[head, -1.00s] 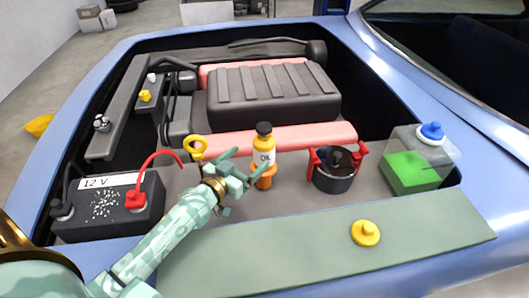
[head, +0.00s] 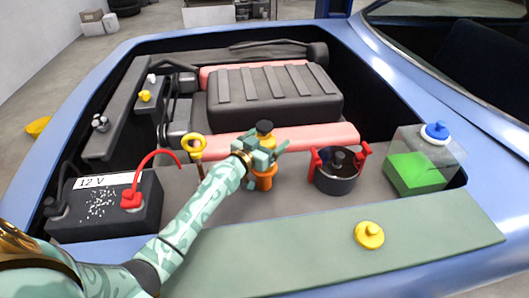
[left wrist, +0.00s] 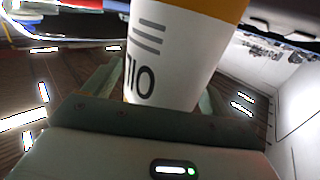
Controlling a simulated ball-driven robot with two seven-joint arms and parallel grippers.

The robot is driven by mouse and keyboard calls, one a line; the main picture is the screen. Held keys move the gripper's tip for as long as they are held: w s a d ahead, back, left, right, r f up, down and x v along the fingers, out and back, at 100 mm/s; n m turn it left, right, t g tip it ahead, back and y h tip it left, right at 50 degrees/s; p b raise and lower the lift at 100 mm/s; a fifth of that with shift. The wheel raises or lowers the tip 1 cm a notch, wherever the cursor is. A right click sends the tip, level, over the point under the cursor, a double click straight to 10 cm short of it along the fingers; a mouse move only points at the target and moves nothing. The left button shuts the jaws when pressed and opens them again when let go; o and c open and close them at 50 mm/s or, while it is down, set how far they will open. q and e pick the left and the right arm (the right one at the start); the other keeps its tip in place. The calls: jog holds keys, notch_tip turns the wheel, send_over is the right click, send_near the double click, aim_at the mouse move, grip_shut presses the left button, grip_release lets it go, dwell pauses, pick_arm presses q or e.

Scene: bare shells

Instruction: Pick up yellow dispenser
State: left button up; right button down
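The yellow dispenser (head: 266,141) is a small bottle with a black cap and a white label. It stands upright in an orange holder (head: 264,181) at the front middle of the engine bay. My left gripper (head: 268,147) is at the bottle, with its fingers around it and hiding most of the label. In the left wrist view the bottle (left wrist: 175,55) fills the middle, between the two green fingers. I cannot tell whether the fingers press on it. My right gripper is not in view.
A yellow ring handle (head: 195,146) and a 12 V battery (head: 105,207) are to the left. A black pot-like part with red handles (head: 336,177) and a green-filled tank (head: 414,172) are to the right. A yellow cap (head: 369,235) lies on the green front panel (head: 300,242).

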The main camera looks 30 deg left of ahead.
pick_arm(q)
jog(key=c, duration=1.4)
jog(key=shift+r, duration=0.15)
